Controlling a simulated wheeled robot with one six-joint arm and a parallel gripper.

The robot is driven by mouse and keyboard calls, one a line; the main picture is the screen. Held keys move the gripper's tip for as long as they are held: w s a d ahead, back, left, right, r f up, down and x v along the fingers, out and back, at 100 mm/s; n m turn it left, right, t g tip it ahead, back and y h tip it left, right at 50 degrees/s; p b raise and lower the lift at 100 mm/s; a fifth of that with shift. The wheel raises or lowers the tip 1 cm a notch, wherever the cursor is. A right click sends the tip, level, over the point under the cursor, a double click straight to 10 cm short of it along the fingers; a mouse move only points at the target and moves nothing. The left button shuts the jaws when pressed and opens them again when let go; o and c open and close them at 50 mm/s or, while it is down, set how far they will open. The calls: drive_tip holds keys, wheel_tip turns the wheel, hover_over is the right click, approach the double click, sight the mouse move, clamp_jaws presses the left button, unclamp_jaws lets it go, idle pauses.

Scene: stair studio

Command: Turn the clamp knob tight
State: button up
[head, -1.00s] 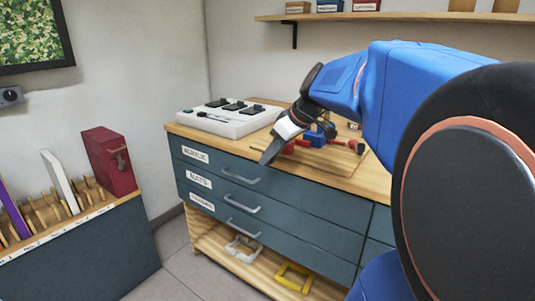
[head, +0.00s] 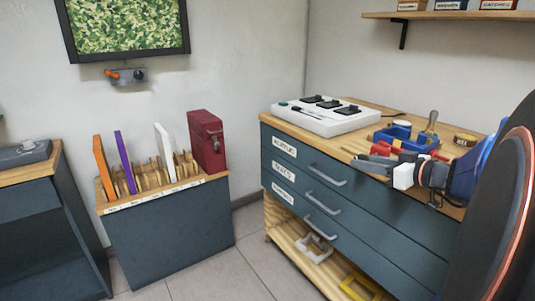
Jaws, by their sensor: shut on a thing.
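No clamp knob can be clearly made out. Small red parts (head: 387,149) lie on the bench's wooden board beside a blue piece (head: 394,134), and may belong to a clamp. My gripper (head: 368,163) is in front of them at the right, with dark grey fingers pointing left above the bench's front edge. A white block (head: 403,176) sits at the base of the fingers and seems part of the gripper. The fingers are shut together on something too small to make out, and partly cover the red parts behind.
A white switch box (head: 330,122) stands at the bench's back left. The drawers (head: 320,190) below are closed. A rack (head: 165,235) holds upright panels and a dark red case (head: 206,141). A wall fitting (head: 127,76) is under the green picture. Open floor (head: 225,265) lies between.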

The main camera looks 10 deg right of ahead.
drive_tip(key=shift+o, duration=0.2)
drive_tip(key=shift+s+a+f, duration=0.1)
drive_tip(key=shift+a+f, duration=0.05)
drive_tip(key=shift+a, duration=0.1)
drive_tip(key=o, duration=0.7)
drive_tip(key=shift+o, duration=0.2)
drive_tip(key=shift+d, duration=0.1)
drive_tip(key=v, duration=1.7)
drive_tip(key=shift+s+f, duration=0.2)
idle(0.5)
